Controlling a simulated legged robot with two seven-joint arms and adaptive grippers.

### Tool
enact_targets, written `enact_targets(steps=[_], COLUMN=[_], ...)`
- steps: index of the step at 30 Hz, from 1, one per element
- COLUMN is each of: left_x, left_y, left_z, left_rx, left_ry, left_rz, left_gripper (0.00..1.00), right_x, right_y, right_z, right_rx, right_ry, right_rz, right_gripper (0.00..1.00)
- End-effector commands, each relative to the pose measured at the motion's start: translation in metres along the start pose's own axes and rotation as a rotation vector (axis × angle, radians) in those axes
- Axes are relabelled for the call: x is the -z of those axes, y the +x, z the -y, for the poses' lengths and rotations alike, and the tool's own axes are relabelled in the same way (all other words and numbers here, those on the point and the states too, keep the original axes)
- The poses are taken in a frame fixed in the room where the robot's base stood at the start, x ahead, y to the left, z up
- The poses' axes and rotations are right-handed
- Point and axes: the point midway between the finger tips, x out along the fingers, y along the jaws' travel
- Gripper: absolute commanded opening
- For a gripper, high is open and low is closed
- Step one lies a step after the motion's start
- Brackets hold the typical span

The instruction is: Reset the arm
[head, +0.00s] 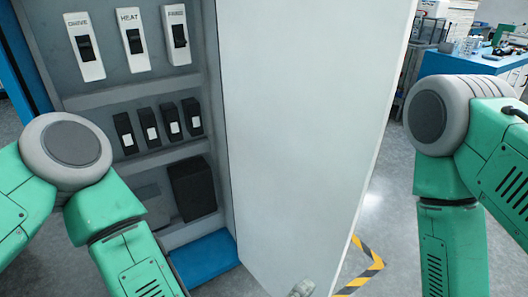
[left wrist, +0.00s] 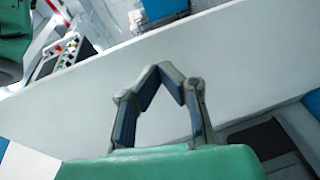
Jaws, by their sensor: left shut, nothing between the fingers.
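My left arm (head: 110,220) comes in from the left of the head view, bent at the elbow and running down out of the bottom edge. A small grey part of my left gripper (head: 302,289) shows at the bottom edge, in front of the white door. The left wrist view shows the left gripper (left wrist: 172,70) whole: its fingertips meet, with nothing between them. My right arm (head: 450,190) hangs bent at the right of the head view. Its gripper is out of view.
An open grey cabinet (head: 110,90) holds switches labelled HEAT and others, with several black breakers (head: 160,126) below. Its large white door (head: 300,120) stands swung out beside my left arm. Yellow-black tape (head: 369,252) marks the floor. A blue-topped bench (head: 470,65) stands at the back right.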

Motion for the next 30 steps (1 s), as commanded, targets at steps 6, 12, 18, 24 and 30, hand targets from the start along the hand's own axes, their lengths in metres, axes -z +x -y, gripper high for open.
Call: enact_targets(steps=[6, 12, 18, 24, 30], left_x=[0.028, 0.079, 0.119, 0.132, 0.132], left_y=[-0.073, -0.185, -0.284, -0.323, -0.324], left_z=[0.133, 0.222, 0.254, 0.258, 0.258], left_rx=[0.452, 0.874, 1.177, 1.288, 1.292], left_ry=[0.342, 0.543, 0.598, 0.595, 0.595], left_rz=[0.200, 0.394, 0.542, 0.601, 0.603], left_gripper=[0.00, 0.00, 0.00, 0.00, 0.00], right_x=[0.000, 0.000, 0.000, 0.000, 0.000], right_y=[0.000, 0.000, 0.000, 0.000, 0.000], right_z=[0.000, 0.000, 0.000, 0.000, 0.000], right_rx=[0.000, 0.000, 0.000, 0.000, 0.000], right_ry=[0.000, 0.000, 0.000, 0.000, 0.000], right_rz=[0.000, 0.000, 0.000, 0.000, 0.000], right_gripper=[0.40, 0.40, 0.40, 0.40, 0.34])
